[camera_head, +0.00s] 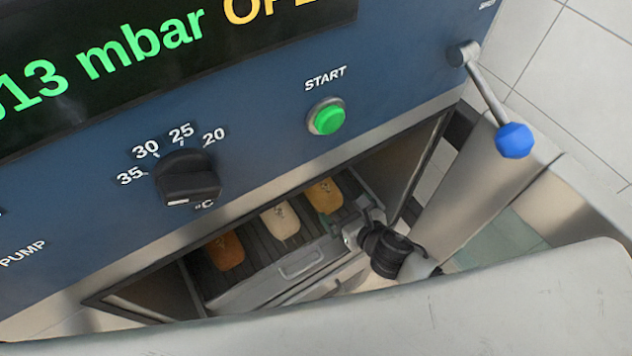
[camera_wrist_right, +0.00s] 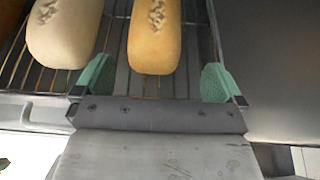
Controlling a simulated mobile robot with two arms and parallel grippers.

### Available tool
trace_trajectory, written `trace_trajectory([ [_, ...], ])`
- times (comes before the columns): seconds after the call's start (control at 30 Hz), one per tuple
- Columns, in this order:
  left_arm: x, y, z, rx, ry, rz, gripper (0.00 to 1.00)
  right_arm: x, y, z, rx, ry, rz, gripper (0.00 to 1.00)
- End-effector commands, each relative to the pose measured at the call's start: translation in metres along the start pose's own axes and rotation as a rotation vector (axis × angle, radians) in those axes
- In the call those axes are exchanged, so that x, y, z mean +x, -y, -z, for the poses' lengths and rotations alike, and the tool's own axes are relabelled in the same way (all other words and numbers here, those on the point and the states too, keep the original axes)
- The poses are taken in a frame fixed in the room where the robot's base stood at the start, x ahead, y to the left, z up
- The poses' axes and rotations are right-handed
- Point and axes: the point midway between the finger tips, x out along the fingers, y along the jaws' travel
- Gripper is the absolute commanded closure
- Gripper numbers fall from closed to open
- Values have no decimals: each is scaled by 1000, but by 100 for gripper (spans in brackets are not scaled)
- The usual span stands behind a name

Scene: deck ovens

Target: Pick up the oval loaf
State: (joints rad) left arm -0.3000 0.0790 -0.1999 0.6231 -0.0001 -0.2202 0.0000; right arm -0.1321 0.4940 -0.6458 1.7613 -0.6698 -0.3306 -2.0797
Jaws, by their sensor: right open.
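Three elongated, rounded loaves lie side by side on a dark rack inside the open chamber: a brown one (camera_head: 226,251), a pale one (camera_head: 281,222) and a golden one (camera_head: 325,195). I cannot tell by shape alone which is the oval loaf. My right gripper (camera_head: 352,216) is at the chamber's right front, by the golden loaf. In the right wrist view the gripper (camera_wrist_right: 157,82) is open, its green pads on either side of the near end of the golden loaf (camera_wrist_right: 154,45), with gaps. The pale loaf (camera_wrist_right: 63,35) lies left of the left pad. My left gripper is not in view.
The rack (camera_wrist_right: 120,60) has thin bars. A grey drawer-like front with a handle (camera_head: 302,263) lies before the loaves. The blue control panel (camera_head: 255,140) overhangs the opening, with a dial (camera_head: 187,178) and a green START button (camera_head: 326,118). A blue-knobbed lever (camera_head: 514,140) projects at right.

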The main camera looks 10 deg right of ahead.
Motion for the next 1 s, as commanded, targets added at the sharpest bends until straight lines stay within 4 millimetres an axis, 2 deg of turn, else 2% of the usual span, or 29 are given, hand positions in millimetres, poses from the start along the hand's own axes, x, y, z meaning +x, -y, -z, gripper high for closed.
trace_trajectory([
  [0.03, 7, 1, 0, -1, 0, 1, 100, 10, 0, 2, 1, 3, 0, 0],
  [0.1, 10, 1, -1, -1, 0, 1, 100, 19, 0, 2, 3, 2, 1, 0],
  [0.33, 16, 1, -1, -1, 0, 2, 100, 37, -2, 0, 6, 0, 2, 0],
  [0.6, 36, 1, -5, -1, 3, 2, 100, 75, -7, -3, 6, -1, 3, 0],
  [0.9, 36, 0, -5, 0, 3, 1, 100, 79, -7, -6, 7, -2, 2, 0],
  [1.0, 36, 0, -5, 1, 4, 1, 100, 79, -7, -6, 7, -2, 2, 14],
])
